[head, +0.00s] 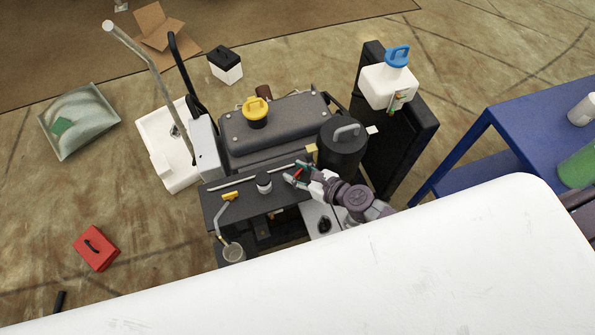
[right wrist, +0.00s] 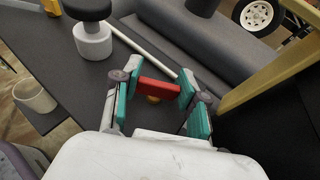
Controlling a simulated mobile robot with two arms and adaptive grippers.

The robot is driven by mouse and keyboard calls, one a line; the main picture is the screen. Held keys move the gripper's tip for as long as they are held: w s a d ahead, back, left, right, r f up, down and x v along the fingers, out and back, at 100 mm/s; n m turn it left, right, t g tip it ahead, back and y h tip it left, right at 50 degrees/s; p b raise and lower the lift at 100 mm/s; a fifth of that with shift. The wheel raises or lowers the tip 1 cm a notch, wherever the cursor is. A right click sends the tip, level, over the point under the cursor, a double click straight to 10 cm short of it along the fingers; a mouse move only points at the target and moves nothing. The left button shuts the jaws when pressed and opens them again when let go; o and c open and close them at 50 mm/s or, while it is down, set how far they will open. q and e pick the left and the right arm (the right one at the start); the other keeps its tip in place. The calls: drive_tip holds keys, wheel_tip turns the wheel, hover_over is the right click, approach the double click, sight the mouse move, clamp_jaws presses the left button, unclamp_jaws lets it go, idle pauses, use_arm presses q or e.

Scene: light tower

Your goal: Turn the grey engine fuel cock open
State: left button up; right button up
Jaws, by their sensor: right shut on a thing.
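A small red lever (right wrist: 158,88) with a brass-coloured stem below it sits at the dark grey engine (head: 270,128), over its black front shelf. I take it for the fuel cock. My right gripper (head: 297,175) reaches in from the right and is shut on this lever. In the right wrist view the teal finger pads of my right gripper (right wrist: 159,92) stand on either side of the red lever, which lies crosswise between them. In the head view the lever is small and partly hidden by the fingers. My left gripper is not in view.
A dark canister (head: 342,148) stands right behind. A white surface (head: 300,275) fills the front.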

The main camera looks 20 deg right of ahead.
drive_tip(key=o, duration=1.2)
drive_tip(key=shift+c, duration=0.2)
drive_tip(key=shift+d, duration=0.15)
drive_tip(key=shift+v, duration=4)
drive_tip(key=shift+s, duration=0.1)
